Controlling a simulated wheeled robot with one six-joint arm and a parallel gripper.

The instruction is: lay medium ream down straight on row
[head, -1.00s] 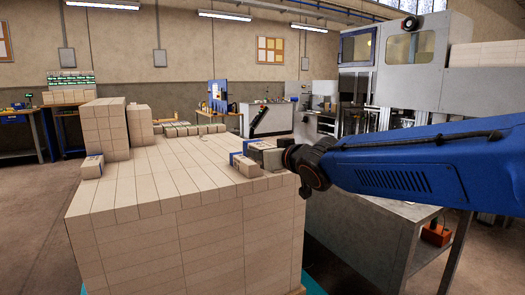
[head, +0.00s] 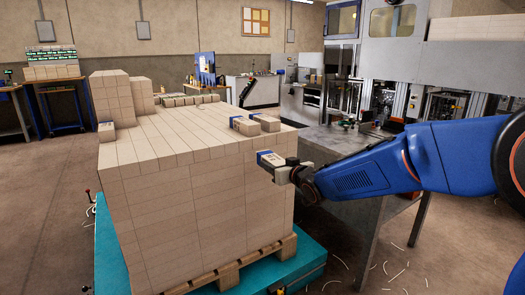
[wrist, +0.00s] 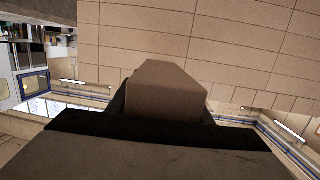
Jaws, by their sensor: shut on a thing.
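My gripper (head: 285,170) is shut on a ream (head: 268,157) with a blue band and a pale label. It holds the ream close to the right corner of the large stack (head: 185,215). In the head view the held ream overlaps the stack's front face; its exact distance from the stack is unclear. In the wrist view the held ream (wrist: 165,88) projects ahead between the dark jaws. Two reams, one with a blue band (head: 244,126) and one beside it (head: 266,122), lie on the stack top near the right edge.
Another small banded ream (head: 106,131) lies at the top's left edge. Taller piles (head: 112,98) stand at the back left. The middle of the top is clear. The stack sits on a wooden pallet (head: 230,272) over a teal platform (head: 310,262). A grey table (head: 345,142) stands right.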

